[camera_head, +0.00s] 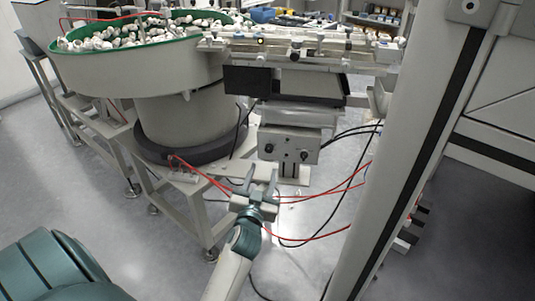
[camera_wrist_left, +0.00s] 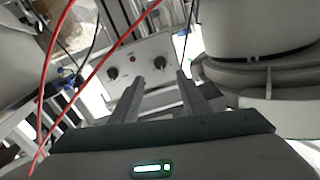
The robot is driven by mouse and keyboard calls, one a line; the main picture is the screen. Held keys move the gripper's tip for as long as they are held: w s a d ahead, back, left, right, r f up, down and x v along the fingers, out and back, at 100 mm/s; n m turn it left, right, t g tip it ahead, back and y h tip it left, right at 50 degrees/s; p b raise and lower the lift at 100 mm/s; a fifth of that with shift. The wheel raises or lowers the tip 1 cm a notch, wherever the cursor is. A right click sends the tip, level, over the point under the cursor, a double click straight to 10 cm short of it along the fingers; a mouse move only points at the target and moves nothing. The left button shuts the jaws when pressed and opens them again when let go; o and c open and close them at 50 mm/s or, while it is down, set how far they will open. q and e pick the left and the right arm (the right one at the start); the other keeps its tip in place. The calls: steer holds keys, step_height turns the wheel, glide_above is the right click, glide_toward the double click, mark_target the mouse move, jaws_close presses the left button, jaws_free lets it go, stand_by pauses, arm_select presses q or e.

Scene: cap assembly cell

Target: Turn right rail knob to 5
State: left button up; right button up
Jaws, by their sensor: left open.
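A grey control box (camera_head: 289,146) hangs under the feeder rail in the head view, with two dark knobs on its front. The right knob (camera_head: 304,156) and the left knob (camera_head: 268,148) are both uncovered. Their pointer settings are too small to read. My left gripper (camera_head: 261,180) is open and empty, in front of and a little below the box, apart from both knobs. In the left wrist view the box (camera_wrist_left: 145,52) shows beyond the open fingers (camera_wrist_left: 160,82), with two dark knobs. My right gripper is not in view.
A large feeder bowl (camera_head: 140,75) full of white caps stands left of the box on a frame. Red cables (camera_head: 322,191) run near my left gripper and cross the wrist view (camera_wrist_left: 88,77). A tall pale post (camera_head: 405,150) stands at the right.

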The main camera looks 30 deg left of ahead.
mark_target(269, 150)
arm_select(q)
steer(key=x, duration=0.8)
steer(key=shift+w, duration=0.2)
steer(key=shift+w+a, duration=0.25)
steer(key=shift+w, duration=0.3)
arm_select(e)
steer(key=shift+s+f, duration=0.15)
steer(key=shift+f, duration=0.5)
arm_select(q)
jaws_close()
steer(key=c, duration=1.1)
jaws_free()
steer(key=shift+o, duration=0.2)
steer(key=shift+m+p, duration=0.3)
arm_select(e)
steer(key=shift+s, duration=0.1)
